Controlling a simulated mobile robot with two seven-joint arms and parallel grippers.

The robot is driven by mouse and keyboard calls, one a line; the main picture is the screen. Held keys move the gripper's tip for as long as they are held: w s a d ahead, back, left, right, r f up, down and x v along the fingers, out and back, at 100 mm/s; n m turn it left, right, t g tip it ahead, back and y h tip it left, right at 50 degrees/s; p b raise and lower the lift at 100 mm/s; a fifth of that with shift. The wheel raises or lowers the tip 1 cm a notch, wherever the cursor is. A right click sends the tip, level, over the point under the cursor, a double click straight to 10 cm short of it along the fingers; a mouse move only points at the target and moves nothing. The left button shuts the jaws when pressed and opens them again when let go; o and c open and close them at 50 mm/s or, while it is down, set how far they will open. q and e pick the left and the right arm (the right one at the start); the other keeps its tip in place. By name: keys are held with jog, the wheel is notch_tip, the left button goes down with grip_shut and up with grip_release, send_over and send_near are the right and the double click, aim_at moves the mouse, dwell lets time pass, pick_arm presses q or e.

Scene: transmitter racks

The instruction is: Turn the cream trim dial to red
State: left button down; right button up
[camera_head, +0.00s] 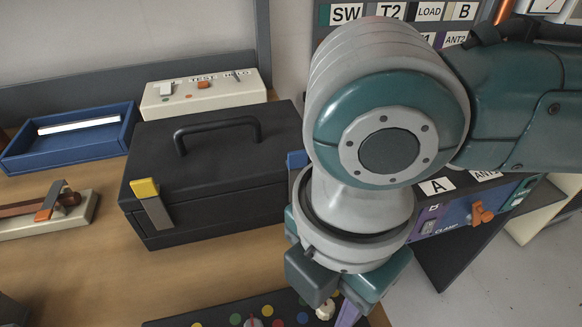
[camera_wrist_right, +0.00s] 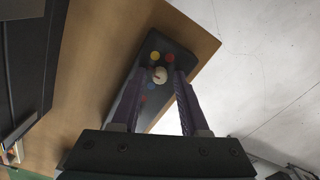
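The cream trim dial (camera_wrist_right: 159,75) is a small round knob on a dark panel (camera_wrist_right: 152,42) with coloured dots around it. In the right wrist view it lies between the tips of my right gripper (camera_wrist_right: 160,76), whose purple fingers stand apart with a gap around the dial. Yellow and red dots show beyond it, and blue and red dots nearer. Which dot its pointer faces is too small to tell. In the head view the cream dial (camera_head: 325,311) is at the bottom edge, beside a purple finger; my right arm hides part of the panel. My left gripper is not in view.
A black case (camera_head: 215,165) with a handle stands on the wooden bench (camera_head: 100,255) behind the panel. A blue tray (camera_head: 70,150), a cream box (camera_head: 205,97) and a lever key (camera_head: 50,212) are at left. A rack with orange switch (camera_head: 481,213) stands at right.

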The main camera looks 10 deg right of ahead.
grip_shut()
dwell(0.4)
